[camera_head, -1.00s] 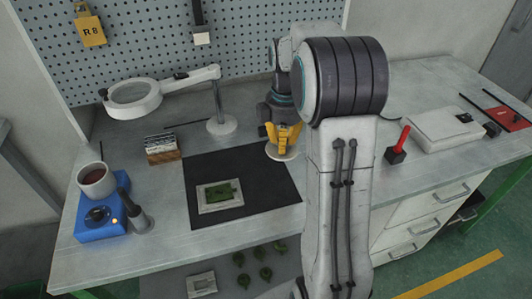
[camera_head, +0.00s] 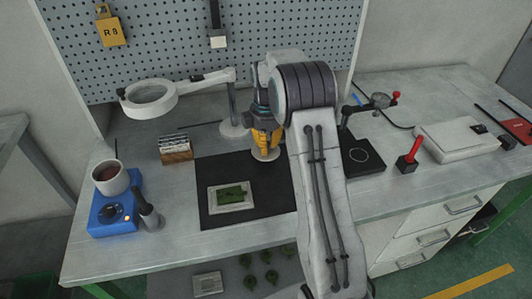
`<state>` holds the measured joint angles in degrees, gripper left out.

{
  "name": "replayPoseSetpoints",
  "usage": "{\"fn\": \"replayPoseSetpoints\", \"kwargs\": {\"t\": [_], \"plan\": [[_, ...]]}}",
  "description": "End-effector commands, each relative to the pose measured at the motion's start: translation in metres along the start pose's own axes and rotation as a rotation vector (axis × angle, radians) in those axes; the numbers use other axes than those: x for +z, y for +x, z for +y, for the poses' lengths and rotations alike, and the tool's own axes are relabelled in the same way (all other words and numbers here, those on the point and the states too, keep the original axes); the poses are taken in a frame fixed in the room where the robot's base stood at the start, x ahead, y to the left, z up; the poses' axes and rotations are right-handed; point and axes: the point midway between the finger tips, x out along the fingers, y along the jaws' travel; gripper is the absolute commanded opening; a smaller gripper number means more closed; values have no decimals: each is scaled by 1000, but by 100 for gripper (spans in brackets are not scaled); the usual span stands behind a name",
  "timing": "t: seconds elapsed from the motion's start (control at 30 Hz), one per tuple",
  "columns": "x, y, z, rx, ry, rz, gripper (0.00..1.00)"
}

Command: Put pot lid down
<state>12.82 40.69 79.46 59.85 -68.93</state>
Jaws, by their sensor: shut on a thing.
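The pot lid (camera_head: 262,156) is a pale round disc under the fingertips of my yellow gripper (camera_head: 265,143). My gripper is shut on the lid's top, which the fingers hide. The lid is over the back right part of the black mat (camera_head: 215,172); I cannot tell whether it touches the mat. The pot (camera_head: 111,182) is open, with dark red wax inside. It stands on the blue heater (camera_head: 110,222) at the left of the bench.
A mould with a green piece (camera_head: 232,197) lies on the mat. A magnifier lamp (camera_head: 150,98) stands behind. A small wooden rack (camera_head: 176,151) is left of the mat. A dark plate with a red-knobbed device (camera_head: 372,102) is right of my arm.

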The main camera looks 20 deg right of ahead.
Motion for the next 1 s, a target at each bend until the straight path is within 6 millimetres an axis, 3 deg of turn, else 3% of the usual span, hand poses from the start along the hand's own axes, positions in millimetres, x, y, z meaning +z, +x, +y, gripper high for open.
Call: {"fn": "replayPoseSetpoints", "kwargs": {"t": [0.1,0.3,0.8,0.83,1.0], "plan": [[0,17,-1,-5,0,-2,0],[0,33,-1,-2,0,-1,0],[0,39,-1,-1,0,-1,0],[0,39,-1,-1,0,-1,21],[0,38,-1,-1,0,0,36]]}}
